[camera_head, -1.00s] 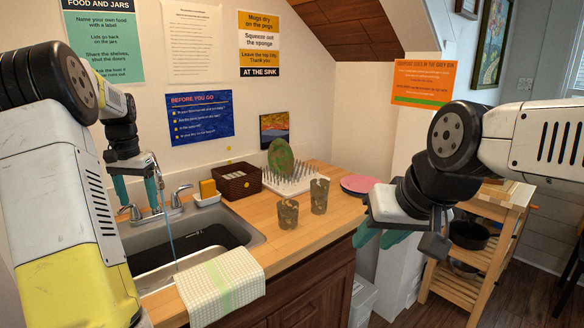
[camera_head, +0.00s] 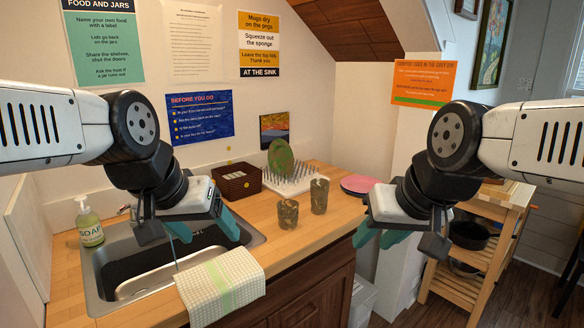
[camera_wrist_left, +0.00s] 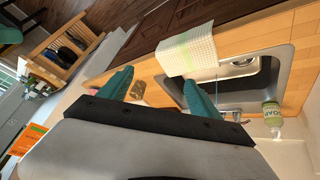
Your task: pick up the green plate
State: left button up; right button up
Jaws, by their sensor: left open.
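The green plate (camera_head: 281,157) stands upright in the white spiked drying rack (camera_head: 296,181) at the back of the wooden counter. My left gripper (camera_head: 206,232) is open and empty over the sink, to the left of and nearer than the plate. Its two teal fingers, spread apart, also show in the left wrist view (camera_wrist_left: 158,88); I cannot make out the green plate there. My right gripper (camera_head: 380,236) is at the counter's right front edge, to the right of the plate, with teal fingers that seem apart and nothing seen between them.
Two patterned cups (camera_head: 319,195) stand on the counter in front of the rack. A dark basket (camera_head: 237,183) sits left of the rack, and a pink plate (camera_head: 360,184) lies to its right. A soap bottle (camera_head: 89,224) and a cloth (camera_head: 221,287) are by the sink.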

aim_at(280, 158)
jog(key=i+l+u, duration=0.1)
jog(key=u, duration=1.3)
jog(key=i+l, duration=0.1)
jog(key=l, duration=0.35)
jog(key=i+l, duration=0.1)
jog(key=l, duration=0.4)
jog(key=i+l, duration=0.1)
jog(key=l, duration=0.35)
jog(key=i+l, duration=0.1)
jog(key=l, duration=0.35)
